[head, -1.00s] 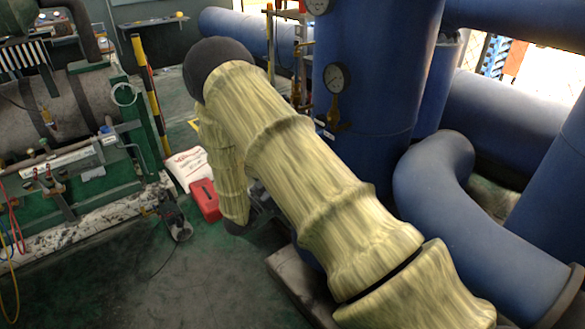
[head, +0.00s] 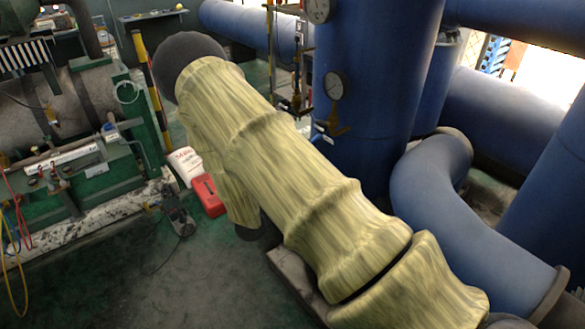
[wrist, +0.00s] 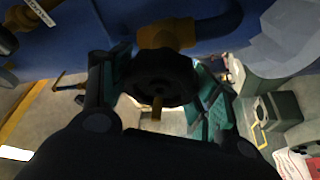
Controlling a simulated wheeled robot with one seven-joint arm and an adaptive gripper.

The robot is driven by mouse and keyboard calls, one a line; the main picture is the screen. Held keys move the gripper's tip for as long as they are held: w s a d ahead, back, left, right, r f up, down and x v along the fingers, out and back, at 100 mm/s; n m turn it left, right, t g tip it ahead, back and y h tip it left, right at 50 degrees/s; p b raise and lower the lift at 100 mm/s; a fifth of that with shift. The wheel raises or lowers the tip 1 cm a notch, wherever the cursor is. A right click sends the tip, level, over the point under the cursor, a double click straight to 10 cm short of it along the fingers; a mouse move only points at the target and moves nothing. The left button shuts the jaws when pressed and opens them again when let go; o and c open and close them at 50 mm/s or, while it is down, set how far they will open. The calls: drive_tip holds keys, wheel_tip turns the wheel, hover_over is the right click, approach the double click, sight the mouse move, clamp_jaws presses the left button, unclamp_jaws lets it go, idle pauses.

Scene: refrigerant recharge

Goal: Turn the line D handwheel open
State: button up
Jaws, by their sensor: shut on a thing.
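A dark round handwheel (wrist: 158,76) sits between the fingers of my gripper (wrist: 160,82) in the wrist view. The fingers, with teal pads, are shut on its left and right sides. A brass valve body (wrist: 168,35) is just above the handwheel, and a short brass stem end (wrist: 157,107) shows below it. No line letter is readable, so I cannot tell from the picture that this is line D. In the head view my own arm hides the gripper and the handwheel.
A large blue vertical pipe (head: 372,80) with a gauge (head: 335,86) stands right of my arm. A curved blue pipe (head: 440,200) lies further right. A red box (head: 208,195) and a white bag (head: 185,165) are on the floor. Open floor lies at lower left.

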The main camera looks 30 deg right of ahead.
drive_tip(key=shift+f+n+y+p, duration=0.1)
drive_tip(key=shift+n+y+p, duration=0.95)
drive_tip(key=shift+n, duration=1.35)
drive_tip(key=o, duration=1)
drive_tip(key=shift+o, duration=0.2)
drive_tip(key=v, duration=1.2)
drive_tip(key=shift+f, duration=0.1)
